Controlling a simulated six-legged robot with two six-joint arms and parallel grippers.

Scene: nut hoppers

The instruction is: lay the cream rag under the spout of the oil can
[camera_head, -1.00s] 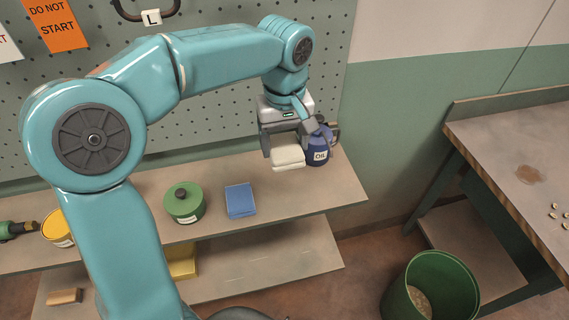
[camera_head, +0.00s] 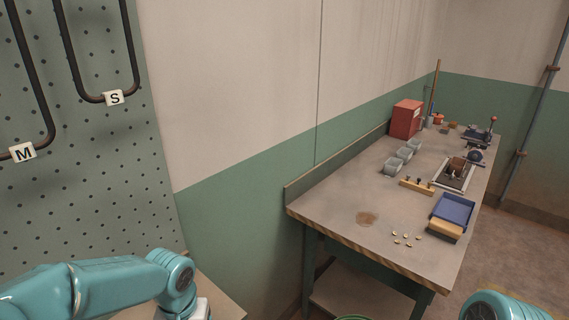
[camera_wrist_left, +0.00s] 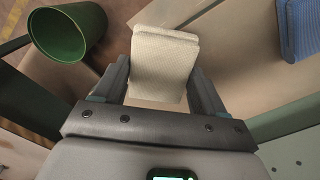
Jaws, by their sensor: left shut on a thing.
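The cream rag (camera_wrist_left: 163,55) is a thick folded pad, seen in the left wrist view. My left gripper (camera_wrist_left: 158,78) is shut on it, one finger at each side, and its far end sticks out past the fingertips. In the head view only my left arm shows at lower left, with the gripper below the frame's edge. My right gripper is out of view; only a teal part of my arm shows at lower right. I cannot make out the oil can for sure in either view now; a small red object (camera_head: 438,119) stands far back on the workbench (camera_head: 335,205).
The wrist view shows a green bin (camera_wrist_left: 85,15) and a blue cloth (camera_wrist_left: 300,28).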

